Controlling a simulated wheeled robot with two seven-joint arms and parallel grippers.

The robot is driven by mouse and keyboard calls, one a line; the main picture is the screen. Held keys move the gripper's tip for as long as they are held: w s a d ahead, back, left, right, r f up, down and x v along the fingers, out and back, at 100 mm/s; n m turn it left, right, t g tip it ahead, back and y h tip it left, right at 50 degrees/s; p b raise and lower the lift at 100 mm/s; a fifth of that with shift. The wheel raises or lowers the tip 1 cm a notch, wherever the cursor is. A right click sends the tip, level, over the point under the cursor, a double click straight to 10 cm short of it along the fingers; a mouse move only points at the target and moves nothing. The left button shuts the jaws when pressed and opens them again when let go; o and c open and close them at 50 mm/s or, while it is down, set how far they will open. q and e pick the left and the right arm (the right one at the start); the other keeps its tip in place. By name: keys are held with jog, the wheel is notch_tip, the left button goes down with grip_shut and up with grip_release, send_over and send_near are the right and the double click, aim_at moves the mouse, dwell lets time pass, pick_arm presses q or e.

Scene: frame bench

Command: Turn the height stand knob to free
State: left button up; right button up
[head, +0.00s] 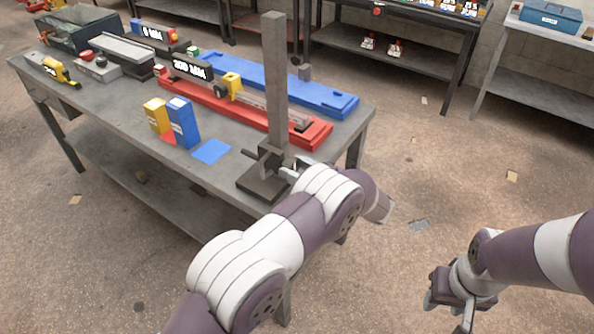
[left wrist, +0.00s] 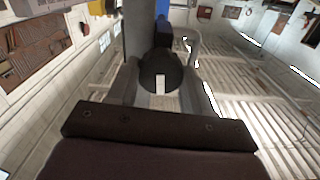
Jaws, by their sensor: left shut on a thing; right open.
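The height stand (head: 276,80) is a tall grey post on a dark square base at the near right corner of the bench. A dark clamp sits low on the post. In the left wrist view the round dark knob (left wrist: 151,66), with a white mark on its face, lies between the fingers of my left gripper (left wrist: 163,80). My left gripper (head: 290,172) is shut on this knob at the post's right side; my arm partly covers it in the head view. The knob's setting cannot be read. My right gripper (head: 452,308) is open and empty over the floor.
The bench (head: 225,172) holds a red rail (head: 317,132), a blue rail (head: 335,100), a yellow box (head: 157,116), a blue box (head: 184,124) and a blue pad (head: 211,151). Other benches stand at the back. The floor at right is mostly clear.

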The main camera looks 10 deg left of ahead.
pick_arm(q)
jog(key=n+b, duration=0.3)
jog(key=n, duration=0.1)
jog(key=shift+f+b, duration=0.25)
jog(key=shift+b, duration=0.1)
jog(key=n+b, duration=0.5)
jog(key=b, duration=0.1)
jog(key=n+b, duration=0.6)
jog(key=b, duration=0.1)
jog(key=shift+s+f, duration=0.15)
jog(key=shift+r+n+b, duration=0.25)
jog(key=shift+n+b, duration=0.65)
jog(key=o, duration=1)
jog(key=shift+r, duration=0.1)
jog(key=shift+o, duration=0.2)
